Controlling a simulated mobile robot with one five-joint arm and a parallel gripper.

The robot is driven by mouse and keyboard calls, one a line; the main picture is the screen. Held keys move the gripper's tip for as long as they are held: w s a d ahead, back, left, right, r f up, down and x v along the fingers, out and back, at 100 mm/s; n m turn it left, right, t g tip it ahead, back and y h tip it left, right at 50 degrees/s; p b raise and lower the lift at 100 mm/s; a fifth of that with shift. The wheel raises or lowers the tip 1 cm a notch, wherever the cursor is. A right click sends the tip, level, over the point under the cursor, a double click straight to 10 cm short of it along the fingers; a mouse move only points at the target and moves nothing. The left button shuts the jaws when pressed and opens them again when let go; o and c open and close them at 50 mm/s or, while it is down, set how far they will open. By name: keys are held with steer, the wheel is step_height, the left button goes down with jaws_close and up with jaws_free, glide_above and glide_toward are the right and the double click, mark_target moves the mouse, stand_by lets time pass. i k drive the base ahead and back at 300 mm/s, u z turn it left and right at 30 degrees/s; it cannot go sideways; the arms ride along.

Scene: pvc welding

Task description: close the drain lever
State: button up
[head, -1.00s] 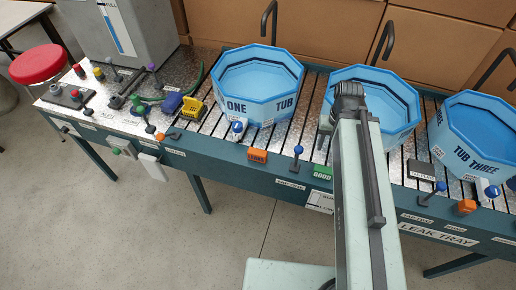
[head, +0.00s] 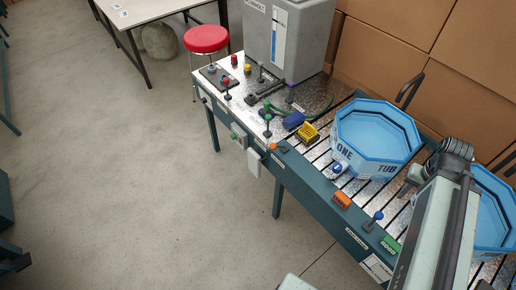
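Several levers stand on the left part of the metal-topped bench; I cannot read which is labelled drain. One has a red knob (head: 226,82), one a green knob (head: 267,118), one a purple knob (head: 291,86), and one a grey knob (head: 260,66). A blue-knobbed lever (head: 377,216) stands at the front edge near tub one. My gripper (head: 410,182) shows only as a pale part beside tub one, mostly hidden behind my arm. It is well to the right of the left-hand levers and its fingers cannot be made out.
Tub one (head: 376,138) and another blue tub (head: 492,215) stand on the slatted bench. A large grey tank (head: 290,40) is behind the levers. A red stool (head: 206,39) stands beyond the bench's left end. The floor (head: 130,170) in front is clear.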

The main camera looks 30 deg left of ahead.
mark_target(273, 146)
steer(key=u, duration=1.35)
